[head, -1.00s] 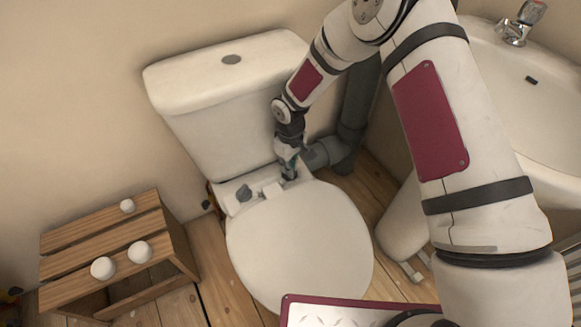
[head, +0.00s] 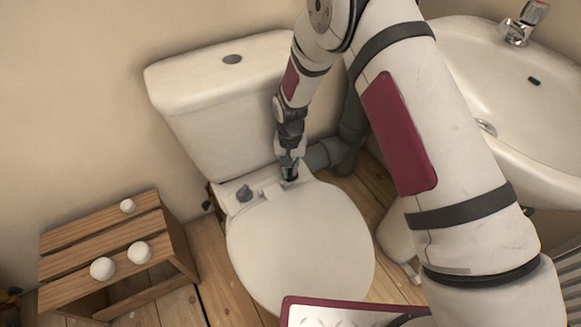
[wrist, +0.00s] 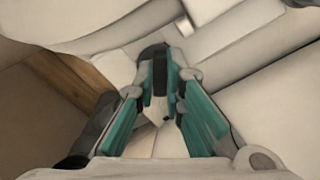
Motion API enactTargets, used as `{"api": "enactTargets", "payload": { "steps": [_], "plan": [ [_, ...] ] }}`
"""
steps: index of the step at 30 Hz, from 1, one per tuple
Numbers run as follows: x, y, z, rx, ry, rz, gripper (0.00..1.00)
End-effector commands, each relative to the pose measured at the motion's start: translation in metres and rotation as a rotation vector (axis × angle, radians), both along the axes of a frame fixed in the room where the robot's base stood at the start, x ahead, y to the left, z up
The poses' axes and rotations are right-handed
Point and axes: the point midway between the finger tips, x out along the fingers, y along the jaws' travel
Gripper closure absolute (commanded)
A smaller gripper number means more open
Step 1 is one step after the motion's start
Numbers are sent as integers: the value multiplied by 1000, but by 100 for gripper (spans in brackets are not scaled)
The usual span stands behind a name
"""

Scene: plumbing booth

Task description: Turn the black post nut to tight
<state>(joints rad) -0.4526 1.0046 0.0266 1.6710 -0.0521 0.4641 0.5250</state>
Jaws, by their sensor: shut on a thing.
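My gripper (head: 289,168) points down at the right rear hinge of the toilet seat and is shut on a black post nut (head: 291,177). In the wrist view my gripper (wrist: 160,88) has its teal finger pads on both sides of the black nut (wrist: 154,52). The nut is mostly hidden by the fingers, and its threads cannot be seen. A second dark nut (head: 244,194) stands at the left hinge, apart from my gripper. The white toilet seat lid (head: 300,245) is down.
The cistern (head: 225,110) rises close behind the hinges. A grey waste pipe (head: 335,152) is just right of my gripper. A sink (head: 490,100) stands at the right. A wooden crate (head: 105,235) with white balls on top is at the left.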

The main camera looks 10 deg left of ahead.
Motion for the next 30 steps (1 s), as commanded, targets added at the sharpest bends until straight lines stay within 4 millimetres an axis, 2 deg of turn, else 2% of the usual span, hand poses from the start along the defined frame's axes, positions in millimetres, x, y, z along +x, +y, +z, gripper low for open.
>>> {"api": "enactTargets", "payload": {
  "steps": [1, 12, 28, 29, 30],
  "plan": [
    [-5, -1, -3, -6, 11, -29, 100],
    [-5, -1, -4, -6, 12, -174, 100],
    [-6, 0, -4, -5, 14, -195, 100],
    [-6, 0, -4, -5, 14, -195, 85],
    [-6, 0, -4, -5, 13, -195, 76]
  ]
}}
